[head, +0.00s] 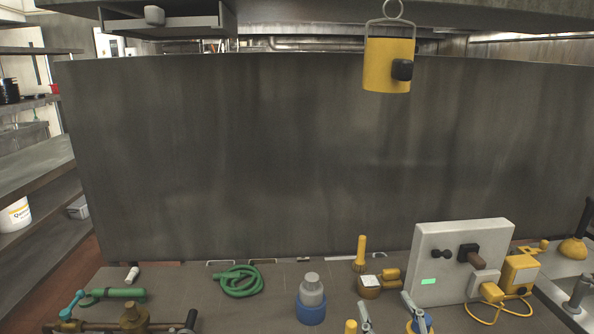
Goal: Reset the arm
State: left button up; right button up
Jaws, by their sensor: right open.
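My right gripper (384,299) shows at the bottom edge in the head view, right of the middle. Its two grey fingers stand apart, with nothing seen held between them. The rest of the right arm is below the picture. A blue round part and a yellow tip show close to the fingers, and I cannot tell whether they touch. My left gripper is not in view.
A grey bench carries a green coiled hose (240,281), a grey and blue cylinder (311,305), a yellow flashlight-like rod (360,254), a pale panel (440,239) with a yellow box (519,271), and brass pipework (134,317). A yellow canister (388,65) hangs above.

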jog(key=s+d+f+m+g+h, duration=0.2)
jog(key=s+f+g, duration=0.25)
jog(key=f, duration=0.35)
jog(key=s+d+f+m+g+h, duration=0.1)
jog(key=s+d+f+g, duration=0.3)
jog(key=f, duration=0.5)
jog(key=s+a+f+g, duration=0.1)
jog(key=s+f+g, duration=0.25)
jog(key=s, duration=0.45)
jog(key=s+f+g, duration=0.3)
jog(key=s+f, duration=0.2)
jog(key=s, duration=0.3)
notch_tip(320, 180, down, 26)
jog(key=s+g, duration=0.2)
jog(key=s+d+f, duration=0.2)
jog(key=s+f, duration=1.4)
jog(key=f, duration=0.1)
jog(key=shift+s+d+g, duration=0.25)
jog(key=shift+s+g, duration=0.1)
jog(key=shift+g, duration=0.05)
